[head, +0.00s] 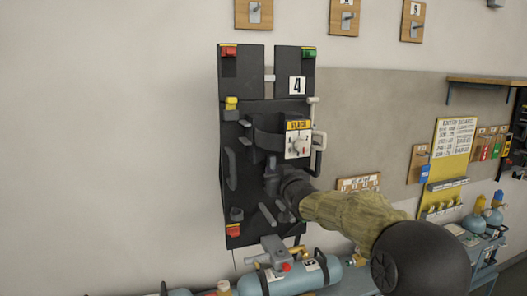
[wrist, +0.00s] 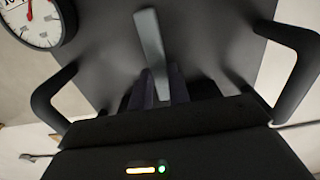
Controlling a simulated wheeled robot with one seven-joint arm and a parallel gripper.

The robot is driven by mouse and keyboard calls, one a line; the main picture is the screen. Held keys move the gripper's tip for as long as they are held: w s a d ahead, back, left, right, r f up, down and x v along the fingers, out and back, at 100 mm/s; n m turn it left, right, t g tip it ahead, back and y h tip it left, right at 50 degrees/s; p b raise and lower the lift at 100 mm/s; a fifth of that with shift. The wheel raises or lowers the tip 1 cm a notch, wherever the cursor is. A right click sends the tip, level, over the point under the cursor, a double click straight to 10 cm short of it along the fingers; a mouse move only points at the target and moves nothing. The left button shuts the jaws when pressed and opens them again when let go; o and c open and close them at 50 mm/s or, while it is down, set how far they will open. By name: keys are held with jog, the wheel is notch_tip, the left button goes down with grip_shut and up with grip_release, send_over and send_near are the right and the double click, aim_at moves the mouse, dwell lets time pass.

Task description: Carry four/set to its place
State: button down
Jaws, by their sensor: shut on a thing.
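The gauge (wrist: 38,18) and the plate (wrist: 205,40) also show there. My arm hides the plate's lower right.
Wooden hook boards (head: 254,13) line the wall above, with another (head: 344,16) to the right. A blue cylinder numbered 5 (head: 308,276) lies just below the set. A yellow board (head: 450,155) and a shelf (head: 488,82) are at right. The left wall is bare.

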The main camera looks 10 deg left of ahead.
jog(key=w+d+f+b, duration=0.1)
jog(key=d+f, duration=0.5)
jog(key=f, duration=0.5)
jog(key=w+d+f+m+t+h+b, duration=0.1)
jog(key=d+f, duration=0.5)
jog(key=f, duration=0.4)
jog(key=w+d+f, duration=0.2)
jog(key=d+f, duration=0.4)
jog(key=f, duration=0.5)
jog(key=s+d+f+m+t+h+b, duration=0.1)
jog(key=s+d+f+h, duration=0.3)
jog(key=s+d+f, duration=0.5)
jog(key=s+d+f+m+t+h+b, duration=0.1)
jog(key=s+d+f+m+h, duration=0.3)
jog(key=s+d+f, duration=0.5)
notch_tip(320, 180, down, 7)
jog(key=shift+s+d+r+b, duration=0.15)
jog(key=shift+s+d+b, duration=0.15)
jog(key=shift+b, duration=0.55)
jog(key=shift+d, duration=0.1)
